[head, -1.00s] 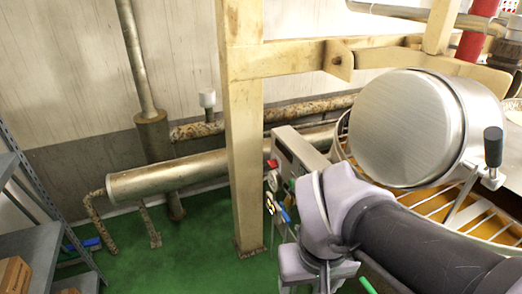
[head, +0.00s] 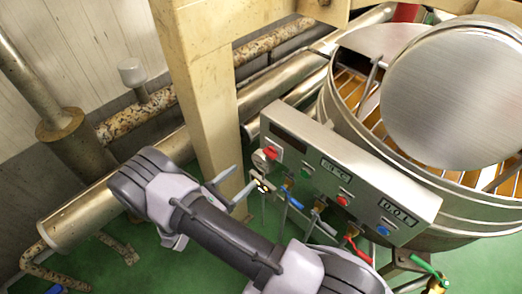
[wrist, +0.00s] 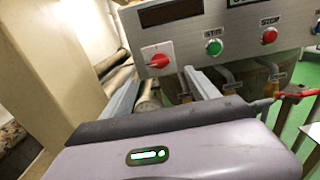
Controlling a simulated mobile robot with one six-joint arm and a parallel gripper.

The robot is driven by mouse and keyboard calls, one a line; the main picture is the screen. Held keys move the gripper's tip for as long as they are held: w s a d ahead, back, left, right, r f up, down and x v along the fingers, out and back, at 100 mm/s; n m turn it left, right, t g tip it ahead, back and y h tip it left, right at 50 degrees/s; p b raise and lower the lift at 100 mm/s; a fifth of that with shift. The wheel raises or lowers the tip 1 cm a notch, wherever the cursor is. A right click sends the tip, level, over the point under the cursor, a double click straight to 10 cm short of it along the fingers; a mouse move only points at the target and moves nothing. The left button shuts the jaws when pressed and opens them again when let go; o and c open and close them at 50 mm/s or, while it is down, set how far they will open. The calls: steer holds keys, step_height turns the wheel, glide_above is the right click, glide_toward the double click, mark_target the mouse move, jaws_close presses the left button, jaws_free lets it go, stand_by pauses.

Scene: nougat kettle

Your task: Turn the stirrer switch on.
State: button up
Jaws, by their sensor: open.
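A red rotary knob on a white square plate, which looks like the stirrer switch, sits at the left end of the metal control panel (head: 330,150). I see this knob (head: 271,153) in the head view and also in the wrist view (wrist: 158,60). Its red handle lies roughly sideways along the panel in the wrist view. My gripper (head: 232,184) is open and empty, to the left of and slightly below the knob in the head view. In the wrist view the fingers (wrist: 162,73) point at the panel, one either side of the knob's plate, apparently short of it.
A green button (wrist: 214,47) and a red button (wrist: 269,36) sit right of the knob. Valves with blue (head: 291,198) and red (head: 357,250) handles are below the panel. A beige post (head: 200,90) stands close left; the kettle (head: 350,110) is behind.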

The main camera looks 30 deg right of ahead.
mark_target(267, 154)
steer(key=b+x, duration=0.1)
steer(key=x, duration=1.1)
steer(key=shift+w+d+f, duration=0.1)
steer(key=shift+w+d, duration=0.15)
steer(key=shift+d, duration=0.05)
steer(key=c, duration=1.4)
